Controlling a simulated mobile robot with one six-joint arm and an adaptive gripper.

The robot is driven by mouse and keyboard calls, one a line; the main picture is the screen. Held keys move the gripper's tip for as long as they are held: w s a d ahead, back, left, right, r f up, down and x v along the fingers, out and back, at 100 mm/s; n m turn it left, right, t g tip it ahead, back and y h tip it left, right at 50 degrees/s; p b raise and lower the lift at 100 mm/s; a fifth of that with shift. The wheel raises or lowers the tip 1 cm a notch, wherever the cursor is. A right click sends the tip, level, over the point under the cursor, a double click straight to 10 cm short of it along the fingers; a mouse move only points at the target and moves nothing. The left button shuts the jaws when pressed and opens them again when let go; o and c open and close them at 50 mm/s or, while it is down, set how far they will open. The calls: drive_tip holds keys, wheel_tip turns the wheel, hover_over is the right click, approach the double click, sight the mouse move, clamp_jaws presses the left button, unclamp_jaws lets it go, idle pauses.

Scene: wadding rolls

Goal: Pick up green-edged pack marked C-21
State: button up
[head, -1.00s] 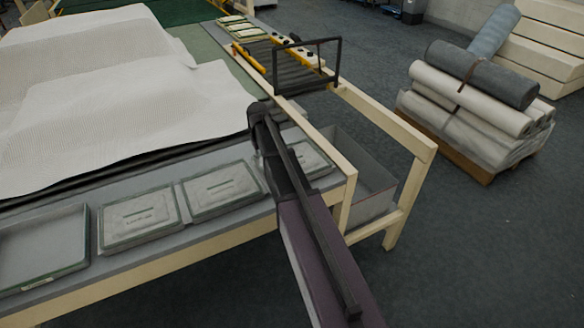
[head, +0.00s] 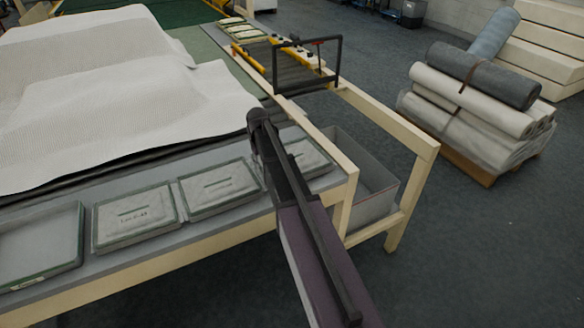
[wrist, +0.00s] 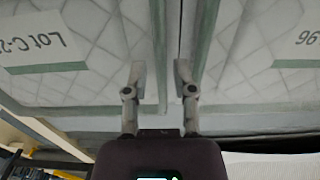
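In the wrist view, a quilted pale pack (wrist: 95,35) with a green edge fills the left. Its upside-down label reads "Lot C-2", with the rest cut off by the frame. A second green-edged pack (wrist: 260,70) lies to the right, its label ending in 96. My gripper (wrist: 159,72) is open and empty, its fingers apart over the neighbouring edges of the two packs; contact cannot be told. In the head view, my arm hides the gripper and partly covers the rightmost pack (head: 312,158), which matches the "Lot C-2" one. The middle pack (head: 220,188) lies to its left.
Another labelled pack (head: 135,218) and a shallow green-rimmed tray (head: 78,240) lie farther left along the table's front strip. White quilted sheet (head: 110,110) covers the table behind. A grey bin (head: 375,185) sits under the wooden frame at right. Wadding rolls (head: 480,100) are stacked on the floor.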

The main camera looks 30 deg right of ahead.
drive_tip(key=shift+f+b, duration=0.4)
drive_tip(key=shift+f, duration=0.25)
clamp_jaws()
